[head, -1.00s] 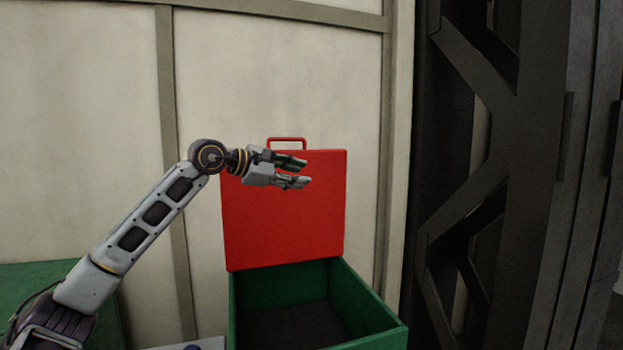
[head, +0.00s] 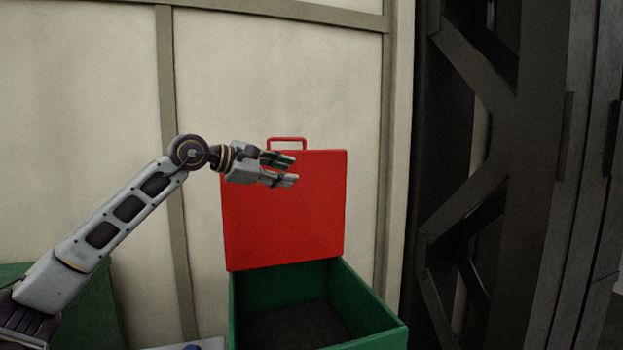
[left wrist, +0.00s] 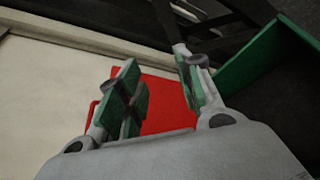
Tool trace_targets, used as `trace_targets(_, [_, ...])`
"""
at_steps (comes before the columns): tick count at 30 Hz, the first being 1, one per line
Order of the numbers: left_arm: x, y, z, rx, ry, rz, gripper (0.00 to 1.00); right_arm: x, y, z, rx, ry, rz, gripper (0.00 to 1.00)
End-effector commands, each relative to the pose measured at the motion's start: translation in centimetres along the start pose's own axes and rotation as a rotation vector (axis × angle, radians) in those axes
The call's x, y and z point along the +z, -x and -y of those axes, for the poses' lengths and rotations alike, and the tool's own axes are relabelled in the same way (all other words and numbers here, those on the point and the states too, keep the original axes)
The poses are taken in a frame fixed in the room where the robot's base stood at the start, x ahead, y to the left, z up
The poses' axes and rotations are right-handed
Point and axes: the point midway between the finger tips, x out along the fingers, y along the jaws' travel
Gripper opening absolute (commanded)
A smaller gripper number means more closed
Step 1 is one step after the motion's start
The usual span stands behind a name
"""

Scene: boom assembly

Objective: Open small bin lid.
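The small bin (head: 367,303) is a green open-topped box at the lower middle of the head view. Its red lid (head: 290,220) stands upright at the back, and the inside of the bin shows. The lid's red loop handle (head: 287,140) is at its top edge. My left gripper (head: 294,170) is in front of the upper part of the lid, with its fingers apart and nothing between them. In the left wrist view the fingers (left wrist: 160,85) are spread, with the red lid (left wrist: 165,112) behind them. My right gripper is not in view.
A pale panelled wall (head: 80,130) stands behind the bin. A dark metal frame (head: 470,200) rises at the right. Another green box (head: 90,310) is at the lower left, partly hidden by my arm. The space above the bin's opening is clear.

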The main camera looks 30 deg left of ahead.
Motion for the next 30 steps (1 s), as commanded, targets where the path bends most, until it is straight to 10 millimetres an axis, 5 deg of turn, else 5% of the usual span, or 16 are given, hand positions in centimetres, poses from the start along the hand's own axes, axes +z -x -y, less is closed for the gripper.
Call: trace_targets(30, [-0.1,2.4,0.1,-0.003,0.001,0.000,0.35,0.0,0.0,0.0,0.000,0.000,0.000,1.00])
